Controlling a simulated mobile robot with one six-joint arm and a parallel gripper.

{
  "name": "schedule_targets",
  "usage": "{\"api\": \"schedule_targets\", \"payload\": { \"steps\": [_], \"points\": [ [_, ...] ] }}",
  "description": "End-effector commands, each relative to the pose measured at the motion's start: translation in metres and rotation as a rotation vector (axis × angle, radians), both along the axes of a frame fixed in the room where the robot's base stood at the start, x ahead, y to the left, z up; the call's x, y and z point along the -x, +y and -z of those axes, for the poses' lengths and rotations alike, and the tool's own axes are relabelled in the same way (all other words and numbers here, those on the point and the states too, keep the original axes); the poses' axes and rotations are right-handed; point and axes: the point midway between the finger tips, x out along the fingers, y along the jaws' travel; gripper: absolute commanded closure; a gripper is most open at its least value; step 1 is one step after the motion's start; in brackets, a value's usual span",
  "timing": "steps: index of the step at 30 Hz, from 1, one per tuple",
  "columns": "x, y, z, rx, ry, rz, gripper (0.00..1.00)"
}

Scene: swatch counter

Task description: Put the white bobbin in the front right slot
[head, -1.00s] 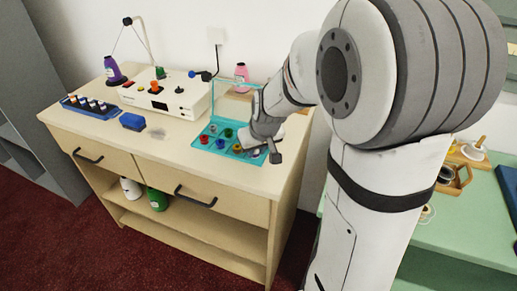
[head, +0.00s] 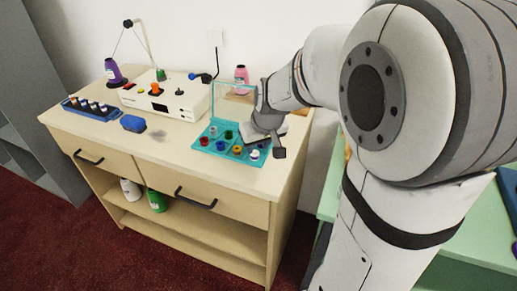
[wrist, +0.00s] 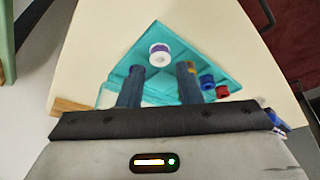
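The teal bobbin case (head: 223,154) lies open on the counter with its clear lid raised at the back. The white bobbin (head: 254,155) sits upright at the case's front right corner, in line with the front row. In the head view my gripper body (head: 268,120) is over the case's right back part and hides some slots.
A green bobbin (head: 228,134) sits behind. A blue block (head: 133,123), a winder machine (head: 165,98) and a thread rack (head: 90,107) stand to the left.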

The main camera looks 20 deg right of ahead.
Motion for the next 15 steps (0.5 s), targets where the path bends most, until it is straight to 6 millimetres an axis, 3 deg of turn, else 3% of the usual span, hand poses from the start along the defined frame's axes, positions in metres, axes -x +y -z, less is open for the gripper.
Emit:
{"api": "schedule_targets", "payload": {
  "steps": [1,6,15],
  "points": [
    [0.004,-0.001,-0.014,0.001,-0.006,0.001,0.69],
    [0.018,-0.003,-0.046,0.001,-0.005,0.002,0.69],
    [0.038,-0.004,-0.072,-0.001,0.009,0.006,0.69]
  ]
}}
